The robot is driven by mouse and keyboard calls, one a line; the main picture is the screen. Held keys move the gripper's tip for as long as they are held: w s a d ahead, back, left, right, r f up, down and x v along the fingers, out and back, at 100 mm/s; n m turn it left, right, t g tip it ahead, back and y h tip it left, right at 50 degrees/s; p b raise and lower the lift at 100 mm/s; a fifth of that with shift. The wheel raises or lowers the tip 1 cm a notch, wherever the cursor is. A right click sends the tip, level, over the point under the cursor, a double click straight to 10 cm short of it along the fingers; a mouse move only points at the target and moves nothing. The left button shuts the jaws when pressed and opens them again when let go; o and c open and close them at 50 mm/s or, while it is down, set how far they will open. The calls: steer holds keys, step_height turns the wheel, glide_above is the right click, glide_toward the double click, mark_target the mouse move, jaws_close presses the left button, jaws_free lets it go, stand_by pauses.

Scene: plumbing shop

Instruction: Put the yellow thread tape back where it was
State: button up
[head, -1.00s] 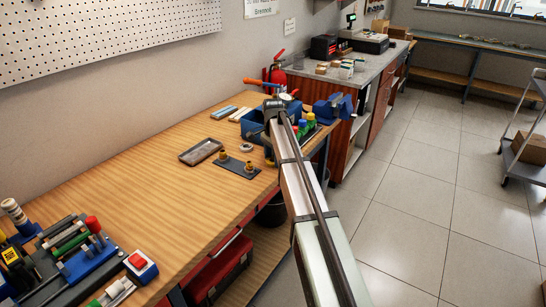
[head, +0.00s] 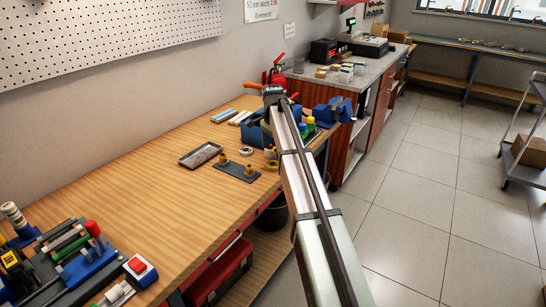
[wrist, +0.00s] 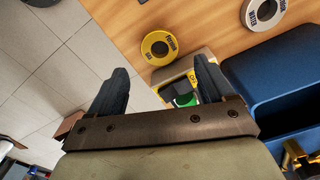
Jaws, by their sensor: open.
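The yellow thread tape (wrist: 159,48) is a flat ring lying on the wooden bench, close to its edge, in the wrist view. In the head view it is a small yellow ring (head: 271,165), partly covered by my arm. My gripper (wrist: 160,84) is open with nothing held. Its two dark fingers are apart, and the tape shows beyond them, between and above the fingertips in the picture. In the head view my gripper is hidden behind my arm. A white tape ring (wrist: 262,14) lies on the bench, also in the head view (head: 245,152).
A blue bin (wrist: 276,72) stands right of my fingers. A pale block with yellow and green parts (wrist: 185,85) shows between them. A dark plate with brass fittings (head: 237,172), a grey tray (head: 201,154) and a blue vise (head: 333,110) are on the bench. Mid-bench is clear.

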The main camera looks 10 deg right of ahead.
step_height(320, 180, up, 6)
stand_by(0.4)
